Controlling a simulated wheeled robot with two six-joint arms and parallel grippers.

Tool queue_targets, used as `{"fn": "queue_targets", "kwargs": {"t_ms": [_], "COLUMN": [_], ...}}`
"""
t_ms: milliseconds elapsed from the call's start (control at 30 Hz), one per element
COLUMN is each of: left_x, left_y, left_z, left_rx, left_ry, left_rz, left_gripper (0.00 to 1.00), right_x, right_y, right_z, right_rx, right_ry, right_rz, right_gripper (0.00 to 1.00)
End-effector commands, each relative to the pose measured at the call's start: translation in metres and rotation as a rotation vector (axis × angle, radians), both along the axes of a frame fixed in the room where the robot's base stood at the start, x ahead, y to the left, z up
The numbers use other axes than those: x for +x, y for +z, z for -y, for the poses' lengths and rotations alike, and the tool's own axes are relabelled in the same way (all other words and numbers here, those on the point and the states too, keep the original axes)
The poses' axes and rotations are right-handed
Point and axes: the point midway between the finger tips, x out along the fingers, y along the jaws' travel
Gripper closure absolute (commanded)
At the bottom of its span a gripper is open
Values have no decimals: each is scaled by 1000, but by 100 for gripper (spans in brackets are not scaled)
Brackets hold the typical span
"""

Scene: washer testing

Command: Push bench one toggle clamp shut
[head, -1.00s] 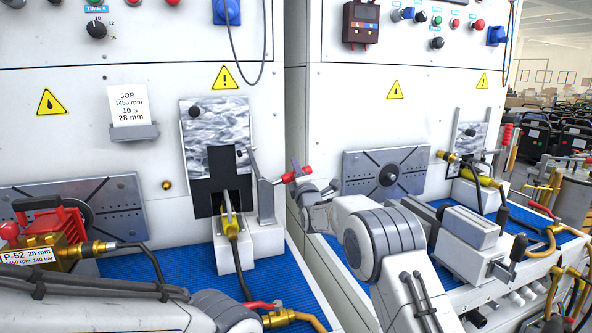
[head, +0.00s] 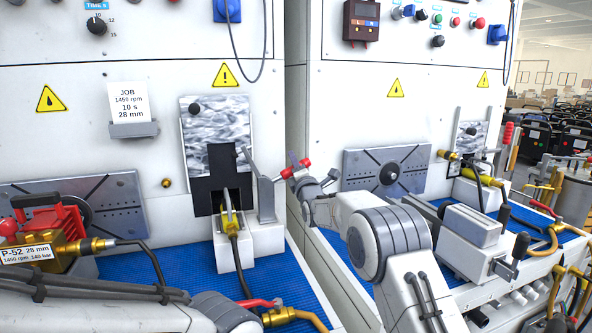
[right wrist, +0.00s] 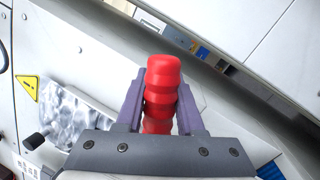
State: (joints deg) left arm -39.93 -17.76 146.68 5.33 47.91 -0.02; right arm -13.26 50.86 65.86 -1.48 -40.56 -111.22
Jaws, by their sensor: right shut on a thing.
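My right gripper (head: 298,170) is at this handle, coming from the right. In the right wrist view the red handle (right wrist: 162,80) sits between the two purple fingers, which are shut on it. My left arm crosses the bottom left; its gripper is not in view.
A dark fixture with a brass hose fitting (head: 230,222) stands left of the clamp. A red and brass pump (head: 62,245) labelled P-52 lies at the left. A red-handled brass hose valve (head: 280,316) is at the front. A second bench with a grey vise (head: 470,228) is at the right.

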Motion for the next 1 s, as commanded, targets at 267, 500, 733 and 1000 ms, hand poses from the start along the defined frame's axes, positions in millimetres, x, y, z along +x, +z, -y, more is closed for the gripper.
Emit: {"fn": "queue_targets", "kwargs": {"t_ms": [267, 500, 733, 1000], "left_x": [0, 0, 0, 0], "left_y": [-26, -45, -61, -71], "left_z": [0, 0, 0, 0], "left_rx": [0, 0, 0, 0], "left_ry": [0, 0, 0, 0], "left_rz": [0, 0, 0, 0], "left_gripper": [50, 50, 50, 50], "right_x": [-5, -10, -15, -21], "right_y": [16, 30, 41, 48], "right_z": [-14, -29, -47, -65], "right_rx": [-238, -456, -659, -847], "right_ry": [0, 0, 0, 1], "right_rz": [78, 149, 214, 272], "right_gripper": [100, 100, 100, 100]}}
